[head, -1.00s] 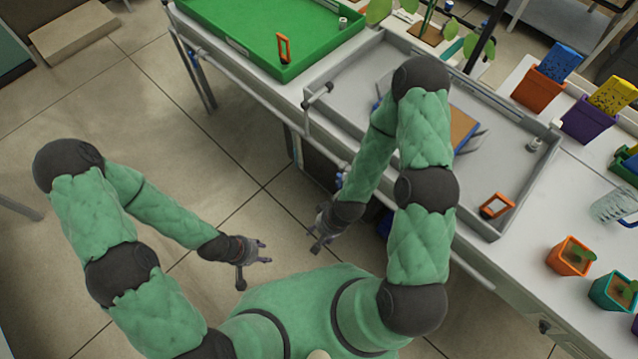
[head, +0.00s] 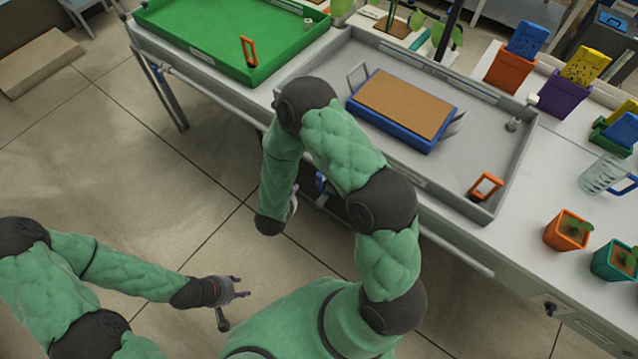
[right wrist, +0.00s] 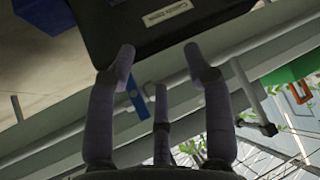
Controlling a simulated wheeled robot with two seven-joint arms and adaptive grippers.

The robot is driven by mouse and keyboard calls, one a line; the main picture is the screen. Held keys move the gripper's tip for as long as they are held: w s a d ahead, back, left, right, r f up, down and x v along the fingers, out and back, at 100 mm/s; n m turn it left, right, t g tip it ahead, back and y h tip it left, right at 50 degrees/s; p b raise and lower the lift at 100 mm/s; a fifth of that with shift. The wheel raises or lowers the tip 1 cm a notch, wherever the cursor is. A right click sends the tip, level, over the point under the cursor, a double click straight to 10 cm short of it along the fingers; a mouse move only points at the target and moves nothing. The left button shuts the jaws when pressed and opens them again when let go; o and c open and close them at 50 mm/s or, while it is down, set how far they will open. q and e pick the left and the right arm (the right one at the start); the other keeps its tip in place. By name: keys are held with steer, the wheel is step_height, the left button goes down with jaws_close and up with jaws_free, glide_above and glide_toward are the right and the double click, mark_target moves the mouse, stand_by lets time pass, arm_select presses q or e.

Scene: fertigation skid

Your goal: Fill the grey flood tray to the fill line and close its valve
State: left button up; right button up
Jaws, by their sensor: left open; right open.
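The grey flood tray (head: 512,185) sits on the bench in the head view, with an orange-framed piece (head: 486,187) in its near right corner. I cannot make out water or a fill line in it. A small blue part (head: 322,184) shows below the bench edge. A blue lever (right wrist: 138,100) shows between my fingers in the right wrist view, beside a pale pipe; I cannot tell whether it is the tray's valve. My right gripper (right wrist: 160,62) is open and empty; my arm mostly hides it in the head view. My left gripper (head: 236,290) is open and empty above the floor.
A blue carrier with a brown top (head: 405,103) sits in the grey tray. A green tray (head: 190,45) stands left of it. Pots, a clear jug (head: 603,175) and seedlings stand to the right. A black box (right wrist: 165,25) is close to my right fingers.

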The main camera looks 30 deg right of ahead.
mark_target(319, 180)
steer(key=s+d+r+m+g+h+b, duration=0.1)
steer(key=s+d+r+m+h+b, duration=0.1)
steer(key=s+r+m+h+b, duration=0.4)
steer(key=shift+n+g+h, duration=0.3)
steer(key=shift+n+h, duration=0.2)
steer(key=shift+n, duration=0.2)
steer(key=x, duration=0.3)
steer(key=w+b+x, duration=0.1)
steer(key=x, duration=0.3)
steer(key=a+b+x, duration=0.1)
steer(key=x, duration=0.3)
steer(key=shift+w+f, duration=0.2)
steer(key=shift+f, duration=0.2)
steer(key=shift+w+d+f, duration=0.2)
steer(key=shift+w+d, duration=0.1)
steer(key=shift+d, duration=0.35)
jaws_close()
